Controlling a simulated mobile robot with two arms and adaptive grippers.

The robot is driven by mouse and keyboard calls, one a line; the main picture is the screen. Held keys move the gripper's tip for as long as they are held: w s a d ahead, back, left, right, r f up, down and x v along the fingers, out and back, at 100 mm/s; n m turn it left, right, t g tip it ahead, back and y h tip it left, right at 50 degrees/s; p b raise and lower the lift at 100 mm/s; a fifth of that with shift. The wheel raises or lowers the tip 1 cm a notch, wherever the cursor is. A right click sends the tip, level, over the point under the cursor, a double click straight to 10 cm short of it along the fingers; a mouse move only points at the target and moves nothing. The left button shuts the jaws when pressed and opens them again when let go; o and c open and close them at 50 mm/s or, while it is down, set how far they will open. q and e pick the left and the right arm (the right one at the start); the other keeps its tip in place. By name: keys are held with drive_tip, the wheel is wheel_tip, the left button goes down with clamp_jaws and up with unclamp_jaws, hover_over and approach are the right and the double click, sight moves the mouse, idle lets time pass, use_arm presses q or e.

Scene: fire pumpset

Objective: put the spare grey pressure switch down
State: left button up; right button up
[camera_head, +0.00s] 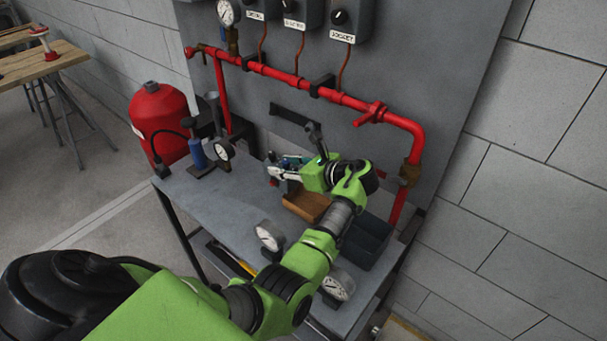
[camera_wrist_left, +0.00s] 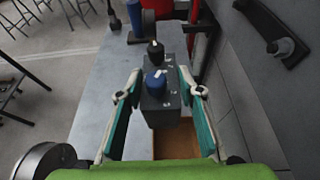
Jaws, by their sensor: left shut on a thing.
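My left gripper (camera_head: 281,172) is over the back of the grey bench, in front of the grey panel. In the left wrist view its two teal-padded fingers (camera_wrist_left: 160,80) are shut on the spare grey pressure switch (camera_wrist_left: 158,101), a dark grey box with a blue knob on top. A black knob on grey shows just beyond it; I cannot tell whether it is part of the same body. Below the switch is an open wooden tray (camera_wrist_left: 178,146), which also shows in the head view (camera_head: 306,203). Whether the switch touches anything is hidden. My right gripper is not in view.
Several gauges stand on the bench (camera_head: 222,207), including one at the front middle (camera_head: 268,237). A dark bin (camera_head: 366,242) is right of the wooden tray. Red pipe (camera_head: 340,97) runs across the panel. A blue bottle (camera_head: 197,153) stands left; bare bench lies front left.

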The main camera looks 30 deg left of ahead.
use_arm(q)
drive_tip(key=s+a+b, duration=0.1)
drive_tip(key=s+a, duration=0.1)
drive_tip(key=a, duration=0.8)
drive_tip(key=w+d+r+m+t, duration=0.1)
drive_tip(key=d+r, duration=0.1)
drive_tip(key=w+d+r+t, duration=0.1)
drive_tip(key=d+r, duration=0.1)
drive_tip(key=w+d+r+m+t, duration=0.1)
drive_tip(key=d+r, duration=0.1)
drive_tip(key=d, duration=0.1)
drive_tip(key=shift+d+r+m+h, duration=0.1)
drive_tip(key=shift+m+h, duration=0.2)
drive_tip(key=s+d+r+m+t+h, duration=0.25)
drive_tip(key=d+m+t, duration=0.2)
drive_tip(key=d, duration=0.85)
drive_tip(key=s+d+r+m+t+h, duration=0.2)
drive_tip(key=d+m+t+h, duration=0.25)
drive_tip(key=d, duration=0.95)
drive_tip(key=s+d+m+h, duration=0.5)
drive_tip(key=s+d, duration=0.5)
drive_tip(key=d, duration=0.3)
drive_tip(key=shift+t+h, duration=0.3)
drive_tip(key=shift+h, duration=0.1)
